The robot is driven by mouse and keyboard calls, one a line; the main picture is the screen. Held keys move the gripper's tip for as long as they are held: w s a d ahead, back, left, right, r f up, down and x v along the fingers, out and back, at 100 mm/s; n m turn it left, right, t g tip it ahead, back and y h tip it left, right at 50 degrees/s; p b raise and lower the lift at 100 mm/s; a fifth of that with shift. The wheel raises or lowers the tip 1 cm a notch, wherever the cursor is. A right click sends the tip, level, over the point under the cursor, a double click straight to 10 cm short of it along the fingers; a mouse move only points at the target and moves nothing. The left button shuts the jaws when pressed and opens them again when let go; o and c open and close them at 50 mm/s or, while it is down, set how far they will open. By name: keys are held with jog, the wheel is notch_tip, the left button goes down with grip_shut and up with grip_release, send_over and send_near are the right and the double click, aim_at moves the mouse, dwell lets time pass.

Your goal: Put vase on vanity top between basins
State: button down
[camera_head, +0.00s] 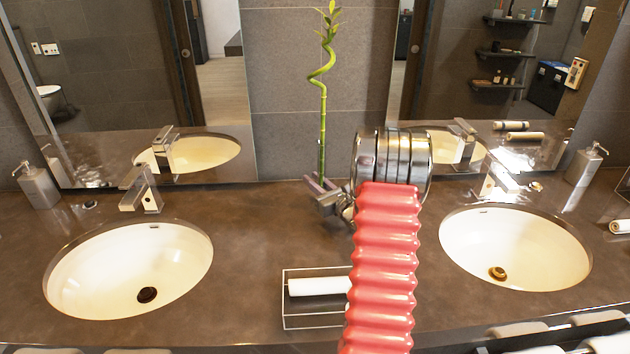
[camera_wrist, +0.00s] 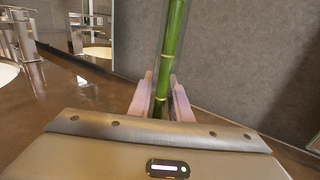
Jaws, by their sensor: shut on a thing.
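The vase shows as a tall green bamboo stalk (camera_head: 322,120) with a spiral top and leaves, upright near the back wall between the two basins. In the wrist view the stalk (camera_wrist: 171,60) stands between the pinkish finger pads of my gripper (camera_wrist: 163,98). Its foot is hidden, so I cannot tell whether it touches the top. The left basin (camera_head: 100,265) and right basin (camera_head: 490,245) stand on either side.
Square faucets (camera_head: 142,190) stand behind the basins. Soap dispensers stand at the left (camera_head: 38,187) and right (camera_head: 585,165). A wire tray (camera_head: 284,310) with a white roll (camera_head: 318,286) lies at the front, partly behind my arm. Mirrors line the wall. The back middle is otherwise clear.

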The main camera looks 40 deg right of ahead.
jog(key=c, duration=1.6)
grip_release()
jog(key=s, duration=0.4)
jog(key=s+a, duration=0.1)
jog(key=s, duration=0.3)
jog(key=s+a, duration=0.1)
jog(key=s, duration=0.3)
jog(key=shift+w, duration=0.1)
